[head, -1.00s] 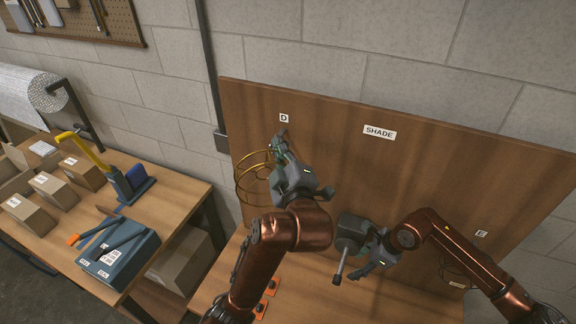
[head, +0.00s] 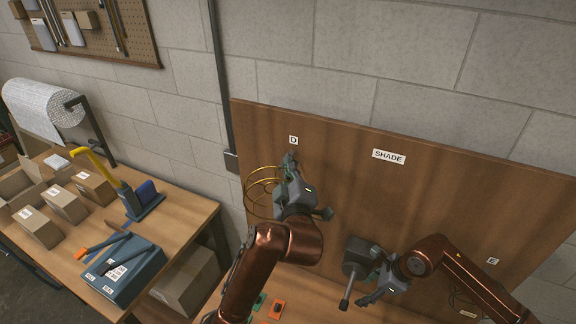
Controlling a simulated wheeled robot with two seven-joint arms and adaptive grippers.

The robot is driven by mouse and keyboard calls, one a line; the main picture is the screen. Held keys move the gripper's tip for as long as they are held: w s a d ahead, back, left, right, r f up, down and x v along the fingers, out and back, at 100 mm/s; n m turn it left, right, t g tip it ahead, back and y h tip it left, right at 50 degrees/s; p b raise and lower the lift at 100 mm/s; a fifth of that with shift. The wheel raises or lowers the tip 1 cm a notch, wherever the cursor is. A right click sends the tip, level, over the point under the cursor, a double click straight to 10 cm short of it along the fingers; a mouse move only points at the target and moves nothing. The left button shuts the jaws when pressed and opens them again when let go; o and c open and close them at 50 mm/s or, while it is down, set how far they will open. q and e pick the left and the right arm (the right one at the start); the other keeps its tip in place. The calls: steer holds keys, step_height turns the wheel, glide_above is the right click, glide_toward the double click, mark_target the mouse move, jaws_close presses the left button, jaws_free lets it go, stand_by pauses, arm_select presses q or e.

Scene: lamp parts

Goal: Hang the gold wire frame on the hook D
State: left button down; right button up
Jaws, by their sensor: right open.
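The gold wire frame (head: 262,182), a set of thin rings, is in front of the left edge of the upright wooden board, below the label D (head: 293,140). My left gripper (head: 290,161) is at the frame's right side, just below the label, and appears shut on the frame. The gripper covers part of the frame. Hook D is hidden or too small to make out, so I cannot tell whether the frame touches it. My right gripper (head: 367,299) is open, lower right, beside a dark grey cylinder with a rod (head: 354,262).
The wooden board (head: 440,200) carries a SHADE label (head: 389,156) and an E label (head: 493,261). Small orange (head: 277,309) and green pieces lie on the bench below. A side table (head: 190,225) at left holds boxes and a blue case (head: 125,268). A pipe (head: 218,80) runs up the wall.

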mark_target(295, 148)
arm_select(q)
steer(key=shift+w+d+f, duration=0.2)
steer(key=shift+w+d, duration=0.05)
steer(key=shift+w, duration=0.55)
steer(key=shift+w+d+f, duration=0.2)
steer(key=shift+w+d, duration=0.1)
steer(key=shift+w, duration=0.55)
steer(key=shift+w+d+f, duration=0.2)
steer(key=shift+w+d, duration=0.05)
steer(key=shift+w, duration=0.55)
steer(key=shift+w+d+r, duration=0.1)
steer(key=shift+w+r, duration=0.05)
steer(key=shift+r, duration=0.35)
steer(key=shift+d+r, duration=0.1)
steer(key=shift+r, duration=0.05)
steer(key=shift+d, duration=0.1)
arm_select(e)
steer(key=shift+s+a+r, duration=0.2)
steer(key=shift+s+r, duration=0.15)
steer(key=shift+s, duration=0.2)
steer(key=shift+s+a+r, duration=0.15)
steer(key=shift+s+r, duration=0.15)
steer(key=shift+s, duration=0.25)
arm_select(q)
steer(key=shift+f, duration=0.25)
arm_select(e)
steer(key=shift+s+a, duration=0.1)
